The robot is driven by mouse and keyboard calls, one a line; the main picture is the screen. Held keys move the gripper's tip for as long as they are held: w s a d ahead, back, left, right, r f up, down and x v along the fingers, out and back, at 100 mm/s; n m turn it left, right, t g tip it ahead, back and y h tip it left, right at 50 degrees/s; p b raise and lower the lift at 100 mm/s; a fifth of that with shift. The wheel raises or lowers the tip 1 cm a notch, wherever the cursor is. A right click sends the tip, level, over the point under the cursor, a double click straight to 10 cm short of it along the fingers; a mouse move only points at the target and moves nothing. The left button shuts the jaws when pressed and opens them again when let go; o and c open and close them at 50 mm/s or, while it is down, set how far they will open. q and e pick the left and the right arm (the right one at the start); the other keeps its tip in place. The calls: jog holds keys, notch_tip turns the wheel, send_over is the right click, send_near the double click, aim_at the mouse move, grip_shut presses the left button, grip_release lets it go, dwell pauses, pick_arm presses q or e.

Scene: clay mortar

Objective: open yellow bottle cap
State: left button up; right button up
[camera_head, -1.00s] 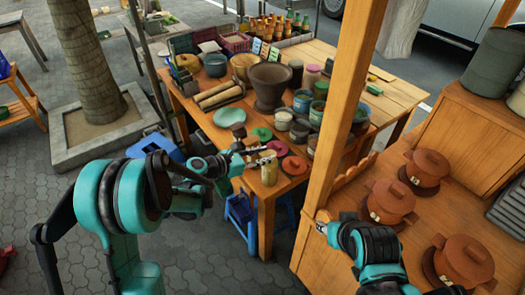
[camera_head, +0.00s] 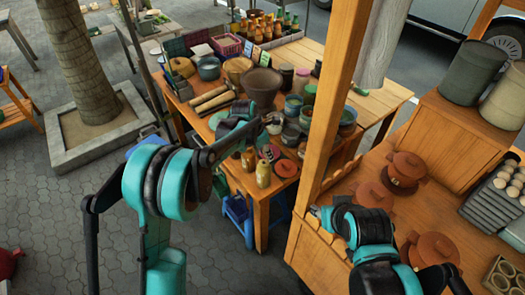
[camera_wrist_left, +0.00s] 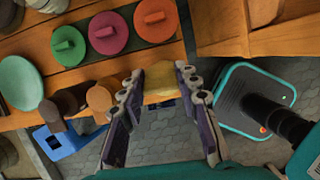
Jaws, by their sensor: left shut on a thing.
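The yellow bottle (camera_head: 263,175) stands upright near the front edge of the wooden table, with a narrower top showing. My left gripper (camera_head: 273,122) shows above and behind it in the head view, apart from it. In the left wrist view my left gripper (camera_wrist_left: 160,71) is shut on a yellow piece (camera_wrist_left: 158,85), which looks like the bottle's cap. Its lower part and what is beneath it are hidden. My right gripper (camera_head: 318,213) shows small by the wooden post, and its fingers are too small to judge.
A brown bottle (camera_head: 248,158) stands beside the yellow one. A red lid (camera_head: 286,168) and a pink lid (camera_head: 270,152) lie close by, with jars (camera_head: 291,135) behind. The wooden post (camera_head: 335,95) rises between table and right-hand counter, which holds clay pots (camera_head: 434,248).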

pick_arm(q)
jog(key=shift+w+d+f+g+y+p, duration=0.1)
jog(key=shift+w+d+g+y+p, duration=0.2)
jog(key=shift+d+g+y+p, duration=0.55)
jog(key=shift+w+d+f+g+y, duration=0.15)
jog(key=shift+w+g+y, duration=0.3)
jog(key=shift+y, duration=0.75)
jog(key=shift+w+d+f+g+y+p, duration=0.1)
jog(key=shift+w+d+g+y+p, duration=0.1)
jog(key=shift+d+g+y+p, duration=0.55)
jog(key=shift+a+y, duration=0.25)
jog(key=shift+y, duration=0.15)
jog(key=shift+o, duration=0.2)
jog(key=o, duration=0.9)
jog(key=shift+c, duration=0.2)
jog(key=shift+w+f, duration=0.1)
jog(key=shift+w, duration=0.05)
notch_tip(320, 180, up, 10)
